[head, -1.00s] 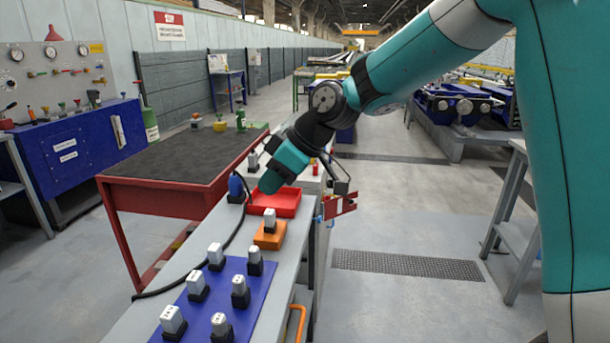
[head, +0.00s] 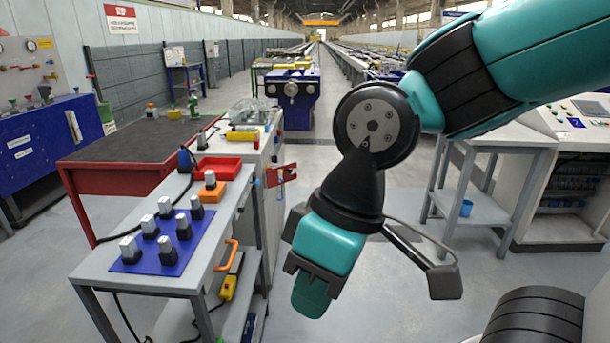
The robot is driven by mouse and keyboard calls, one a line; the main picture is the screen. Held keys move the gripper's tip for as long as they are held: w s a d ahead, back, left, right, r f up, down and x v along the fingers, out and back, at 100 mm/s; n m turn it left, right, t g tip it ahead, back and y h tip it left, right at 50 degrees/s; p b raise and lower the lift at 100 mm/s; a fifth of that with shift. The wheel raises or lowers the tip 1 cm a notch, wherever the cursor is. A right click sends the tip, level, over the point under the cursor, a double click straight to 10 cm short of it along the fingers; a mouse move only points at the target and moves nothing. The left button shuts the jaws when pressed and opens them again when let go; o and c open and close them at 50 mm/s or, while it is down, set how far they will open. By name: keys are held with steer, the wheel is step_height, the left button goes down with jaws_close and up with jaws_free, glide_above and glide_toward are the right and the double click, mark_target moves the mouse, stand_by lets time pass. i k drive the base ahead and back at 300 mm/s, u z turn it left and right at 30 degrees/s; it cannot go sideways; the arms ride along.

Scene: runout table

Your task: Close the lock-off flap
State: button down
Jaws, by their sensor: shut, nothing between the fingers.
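The lock-off flap looks to be the small red plate (head: 283,175) on the right side of the grey cabinet (head: 268,203). It sticks out to the right from the cabinet's side, next to a small blue part. My gripper (head: 310,296) points down in the right foreground, in front of and to the right of the red plate in the picture. It is shut and empty, and does not touch the plate. The plate's hinge is too small to make out.
A grey bench (head: 150,276) holds a blue mat (head: 128,262) with several switch blocks, an orange block (head: 209,195) and a red tray (head: 218,168). An orange handle (head: 228,255) juts from its side. A grey side table (head: 462,207) stands right. Floor between is clear.

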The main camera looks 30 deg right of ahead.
mark_target(273, 175)
steer(key=z, duration=0.65)
steer(key=i, duration=1.65)
steer(key=u, duration=0.2)
